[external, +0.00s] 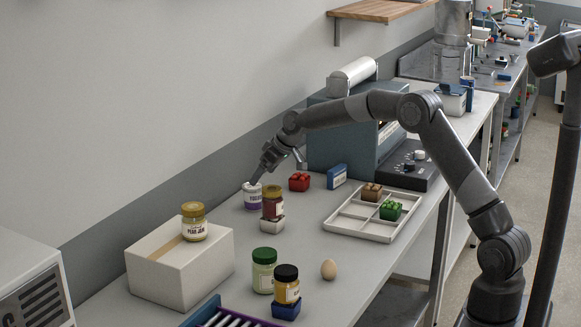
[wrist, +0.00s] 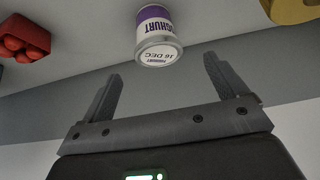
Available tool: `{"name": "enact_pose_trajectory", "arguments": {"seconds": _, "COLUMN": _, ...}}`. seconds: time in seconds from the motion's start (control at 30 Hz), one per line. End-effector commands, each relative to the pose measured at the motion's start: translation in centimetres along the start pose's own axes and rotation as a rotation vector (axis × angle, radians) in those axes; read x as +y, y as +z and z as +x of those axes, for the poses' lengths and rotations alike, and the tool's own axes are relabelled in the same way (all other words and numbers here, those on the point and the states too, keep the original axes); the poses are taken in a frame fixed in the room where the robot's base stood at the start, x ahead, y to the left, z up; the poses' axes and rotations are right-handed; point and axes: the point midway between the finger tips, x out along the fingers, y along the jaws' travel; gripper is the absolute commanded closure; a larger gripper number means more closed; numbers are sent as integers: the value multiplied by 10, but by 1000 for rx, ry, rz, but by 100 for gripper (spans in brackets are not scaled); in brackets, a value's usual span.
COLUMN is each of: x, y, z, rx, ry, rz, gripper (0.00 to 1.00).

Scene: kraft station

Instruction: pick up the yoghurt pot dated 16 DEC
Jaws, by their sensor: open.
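The yoghurt pot (external: 252,197) is white with a purple band and stands on the grey bench near the wall. In the wrist view the pot (wrist: 157,22) shows upside down, with "YOGHURT" on its side and "16 DEC" on its pale lid. My gripper (wrist: 162,69) is open and empty, its two fingers spread on either side of the pot's line, with the lid showing just beyond the fingertips. In the external view my gripper (external: 255,180) is at the top of the pot. I cannot tell whether it touches the pot.
A jar on a small block (external: 272,204) stands close beside the pot. A white box (external: 180,265) bears a pear jam jar (external: 194,222). A divided tray (external: 360,229) lies further right.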

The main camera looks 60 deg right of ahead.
Motion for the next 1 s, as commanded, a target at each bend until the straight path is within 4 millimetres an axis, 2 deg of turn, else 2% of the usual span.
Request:
{"name": "enact_pose_trajectory", "arguments": {"seconds": 0.1, "x": 0, "y": 0, "z": 16, "rx": -1, "ry": 0, "rz": 0, "gripper": 10}}
{"name": "enact_pose_trajectory", "arguments": {"seconds": 0.37, "x": 1, "y": -2, "z": 33, "rx": 0, "ry": 1, "rz": 0, "gripper": 10}}
{"name": "enact_pose_trajectory", "arguments": {"seconds": 0.67, "x": 2, "y": -5, "z": 69, "rx": -1, "ry": 0, "rz": 0, "gripper": 10}}
{"name": "enact_pose_trajectory", "arguments": {"seconds": 1.0, "x": 2, "y": -6, "z": 74, "rx": 1, "ry": 1, "rz": 0, "gripper": 10}}
